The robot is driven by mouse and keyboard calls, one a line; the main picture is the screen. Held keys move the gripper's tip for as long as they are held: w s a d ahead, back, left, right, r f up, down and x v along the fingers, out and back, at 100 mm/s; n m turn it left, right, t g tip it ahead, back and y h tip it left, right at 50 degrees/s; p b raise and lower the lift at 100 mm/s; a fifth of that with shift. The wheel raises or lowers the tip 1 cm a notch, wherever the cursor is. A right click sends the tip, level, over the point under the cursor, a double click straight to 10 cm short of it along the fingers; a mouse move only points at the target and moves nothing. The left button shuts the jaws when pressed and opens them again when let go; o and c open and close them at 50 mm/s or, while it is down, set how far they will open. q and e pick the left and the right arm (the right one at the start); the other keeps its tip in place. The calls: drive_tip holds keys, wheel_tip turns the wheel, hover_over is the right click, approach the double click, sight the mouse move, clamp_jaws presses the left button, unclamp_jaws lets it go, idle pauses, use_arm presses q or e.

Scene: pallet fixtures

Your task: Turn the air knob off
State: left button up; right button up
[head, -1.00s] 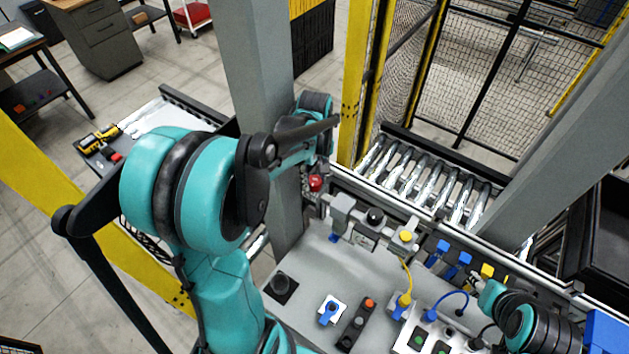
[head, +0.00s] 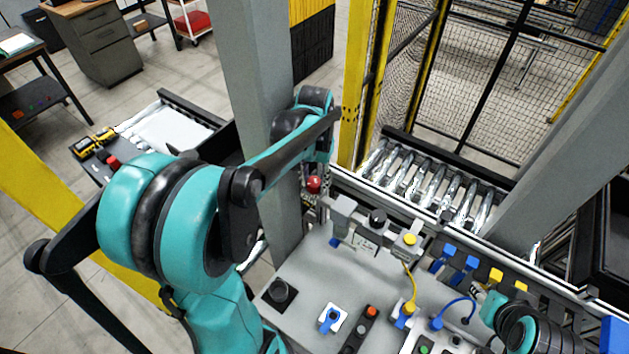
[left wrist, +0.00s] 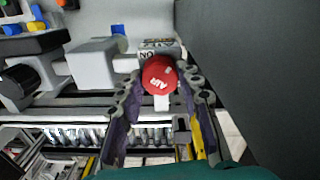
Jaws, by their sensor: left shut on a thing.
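The red air knob (left wrist: 159,74) has white "AIR" lettering, which appears upside down in the left wrist view. In the head view the knob (head: 314,184) shows beside the grey post. My left gripper (left wrist: 160,92) is shut on the knob, with one finger on each side of it. In the head view the left gripper is mostly hidden behind its own arm and small. My right arm is at the lower right of the head view; its finger opening cannot be made out.
The grey panel (head: 300,262) carries several buttons, a blue switch (head: 330,318) and yellow and blue cables. A grey post (head: 262,90) stands close to my left arm. A roller conveyor (head: 435,188) lies behind the panel. A dark surface fills the wrist view's right side.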

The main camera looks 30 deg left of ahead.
sight(314, 182)
use_arm(q)
drive_tip(key=shift+m, duration=1)
drive_tip(key=o, duration=1.2)
drive_tip(key=shift+c, duration=0.2)
wheel_tip(314, 182, up, 12)
drive_tip(key=shift+s, duration=0.1)
